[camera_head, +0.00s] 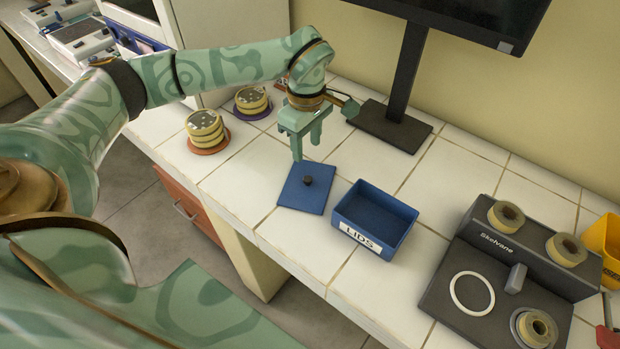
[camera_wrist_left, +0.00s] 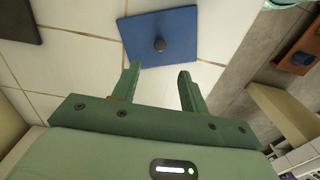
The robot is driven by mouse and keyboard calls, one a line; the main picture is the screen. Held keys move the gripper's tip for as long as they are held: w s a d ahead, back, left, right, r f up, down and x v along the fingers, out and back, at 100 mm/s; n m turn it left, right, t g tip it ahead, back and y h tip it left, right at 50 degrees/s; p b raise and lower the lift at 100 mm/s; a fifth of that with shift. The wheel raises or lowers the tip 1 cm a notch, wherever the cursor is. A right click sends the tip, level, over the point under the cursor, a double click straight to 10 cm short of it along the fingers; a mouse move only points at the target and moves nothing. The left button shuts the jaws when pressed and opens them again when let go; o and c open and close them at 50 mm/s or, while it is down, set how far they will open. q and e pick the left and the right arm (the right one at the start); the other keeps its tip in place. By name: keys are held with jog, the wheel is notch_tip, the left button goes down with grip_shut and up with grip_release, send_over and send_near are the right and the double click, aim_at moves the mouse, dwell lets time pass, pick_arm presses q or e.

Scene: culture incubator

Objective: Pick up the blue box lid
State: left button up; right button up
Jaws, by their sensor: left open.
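The blue box lid (camera_head: 306,188) lies flat on the white tiled counter, with a small dark knob in its middle. The lid also shows in the left wrist view (camera_wrist_left: 178,32), just beyond the fingertips. The blue box (camera_head: 376,213) labelled LIDS stands open to the right of the lid, and it looks empty. My left gripper (camera_head: 306,150) is open and empty, pointing down above the counter just behind the lid. Its two fingers show apart in the left wrist view (camera_wrist_left: 160,72), with the knob beyond the gap between them. My right gripper is not in view.
A dark grey Skelvane device (camera_head: 470,275) stands at the right, with a yellow bin (camera_head: 603,245) beside it. A monitor stand (camera_head: 390,128) is behind the box. Stacked dishes (camera_head: 206,130) stand left of the gripper. The counter's front edge is close to the lid.

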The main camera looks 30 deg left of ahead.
pick_arm(q)
send_over(308, 178)
notch_tip(308, 178, down, 6)
jog(key=shift+a+r+b, duration=0.1)
jog(key=shift+r+b, duration=0.1)
jog(key=shift+b, duration=0.25)
notch_tip(308, 178, down, 5)
jog(key=shift+f+b, duration=0.1)
jog(key=shift+b, duration=0.7)
grip_shut()
